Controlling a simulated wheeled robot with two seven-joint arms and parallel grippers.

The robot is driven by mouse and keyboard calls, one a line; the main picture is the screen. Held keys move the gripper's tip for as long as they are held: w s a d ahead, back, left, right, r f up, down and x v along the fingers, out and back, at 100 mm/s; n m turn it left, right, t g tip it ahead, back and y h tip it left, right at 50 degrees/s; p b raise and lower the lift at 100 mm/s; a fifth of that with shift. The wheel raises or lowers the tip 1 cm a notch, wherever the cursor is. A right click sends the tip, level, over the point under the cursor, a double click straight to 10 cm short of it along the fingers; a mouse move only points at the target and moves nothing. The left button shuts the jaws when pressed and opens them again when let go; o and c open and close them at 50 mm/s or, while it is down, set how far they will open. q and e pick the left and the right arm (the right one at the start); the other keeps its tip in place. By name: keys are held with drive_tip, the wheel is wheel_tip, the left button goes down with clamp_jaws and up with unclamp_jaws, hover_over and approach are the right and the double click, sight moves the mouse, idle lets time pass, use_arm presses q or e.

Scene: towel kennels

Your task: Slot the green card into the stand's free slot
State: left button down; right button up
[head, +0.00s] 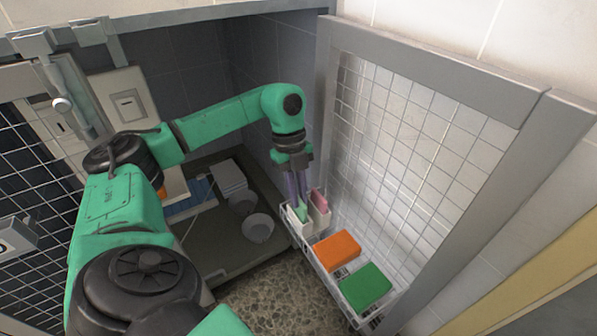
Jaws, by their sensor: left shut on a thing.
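My left gripper (298,190) points down over a white stand (319,219) in a wire basket and is shut on the pale green card (302,212). The card is upright at the stand's left part, with its lower edge hidden behind the white wall. I cannot tell how deep it sits in a slot. A pink card (318,200) stands upright in the stand, just right of the gripper's fingers. My right gripper is not in view.
The wire basket (317,262) hangs along the mesh door (400,150). It also holds an orange block (337,251) and a green block (365,286), nearer to me. Two bowls, one a white bowl (258,228), are on the kennel floor to the left.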

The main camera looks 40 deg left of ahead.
use_arm(q)
drive_tip(key=shift+f, duration=0.1)
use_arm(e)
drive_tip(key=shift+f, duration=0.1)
use_arm(q)
drive_tip(key=c, duration=0.8)
unclamp_jaws()
drive_tip(key=shift+w+a+r, duration=0.1)
drive_tip(key=shift+r, duration=0.3)
drive_tip(key=p+v, duration=0.2)
drive_tip(key=v, duration=0.1)
drive_tip(key=shift+r, duration=0.2)
drive_tip(key=p+v, duration=0.2)
drive_tip(key=v, duration=0.5)
drive_tip(key=shift+a+r+p, duration=0.2)
drive_tip(key=shift+r+p, duration=0.15)
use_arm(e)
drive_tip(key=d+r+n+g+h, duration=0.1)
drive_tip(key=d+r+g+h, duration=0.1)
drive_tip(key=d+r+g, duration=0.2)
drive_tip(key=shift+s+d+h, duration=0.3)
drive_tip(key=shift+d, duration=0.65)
use_arm(q)
drive_tip(key=shift+f, duration=0.1)
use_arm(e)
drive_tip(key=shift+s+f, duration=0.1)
